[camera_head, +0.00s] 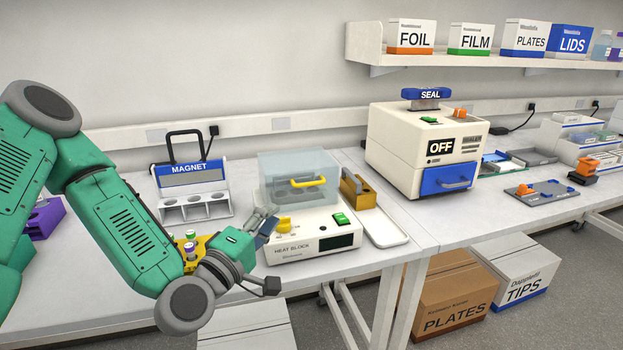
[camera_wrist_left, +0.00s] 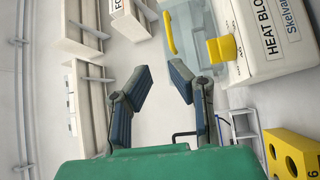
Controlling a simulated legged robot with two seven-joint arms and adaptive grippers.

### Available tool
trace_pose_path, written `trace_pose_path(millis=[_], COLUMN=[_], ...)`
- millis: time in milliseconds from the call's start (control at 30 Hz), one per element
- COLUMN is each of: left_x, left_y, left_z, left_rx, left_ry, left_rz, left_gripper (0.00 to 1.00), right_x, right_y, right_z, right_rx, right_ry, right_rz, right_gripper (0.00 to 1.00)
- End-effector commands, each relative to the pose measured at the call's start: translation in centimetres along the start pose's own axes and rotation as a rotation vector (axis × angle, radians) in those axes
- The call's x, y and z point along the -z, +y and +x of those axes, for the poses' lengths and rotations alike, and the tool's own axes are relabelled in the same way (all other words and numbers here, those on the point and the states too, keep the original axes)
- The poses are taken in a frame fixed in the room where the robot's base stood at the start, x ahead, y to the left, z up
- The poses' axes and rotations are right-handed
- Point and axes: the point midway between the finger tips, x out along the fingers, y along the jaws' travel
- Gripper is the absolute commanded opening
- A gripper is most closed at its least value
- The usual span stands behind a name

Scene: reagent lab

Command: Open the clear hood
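The clear hood (camera_head: 290,164) sits lowered over the white heat block (camera_head: 318,240), with a yellow handle (camera_head: 308,183) across its front. In the left wrist view the yellow handle (camera_wrist_left: 169,32) shows at the top, beyond my fingers, beside the heat block (camera_wrist_left: 270,45). A yellow knob (camera_head: 283,224) is on the block's front left. My left gripper (camera_head: 265,226) is at the block's front left corner, below and left of the handle and apart from it. In the wrist view its fingers (camera_wrist_left: 160,82) are spread with nothing between them. My right gripper is not in view.
A magnet rack (camera_head: 190,190) stands left of the hood. A yellow tube holder (camera_head: 196,246) is close behind my left wrist. An orange-brown holder (camera_head: 358,190) and a white tray (camera_head: 383,228) are right of the block. The sealer (camera_head: 425,145) stands further right.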

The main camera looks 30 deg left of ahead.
Motion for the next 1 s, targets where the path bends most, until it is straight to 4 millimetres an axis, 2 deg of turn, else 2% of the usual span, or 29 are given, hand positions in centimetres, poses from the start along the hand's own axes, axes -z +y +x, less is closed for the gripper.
trace_pose_path(millis=[167, 833, 933, 1000], left_x=[0.0, -0.1, -1.2, -3.2], left_y=[0.1, 0.0, -1.2, -3.2], left_z=[-0.6, -0.5, -0.7, -1.1], left_rx=[0.002, 0.004, 0.043, 0.111], left_ry=[0.000, -0.003, -0.046, -0.121], left_rz=[0.000, 0.003, 0.040, 0.105], left_gripper=[0.17, 0.17, 0.17, 0.17], right_x=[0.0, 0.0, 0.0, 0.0], right_y=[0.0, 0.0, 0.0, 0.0], right_z=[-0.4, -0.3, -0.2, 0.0], right_rx=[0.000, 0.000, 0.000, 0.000], right_ry=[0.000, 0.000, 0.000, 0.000], right_rz=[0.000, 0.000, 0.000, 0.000], right_gripper=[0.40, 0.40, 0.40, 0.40])
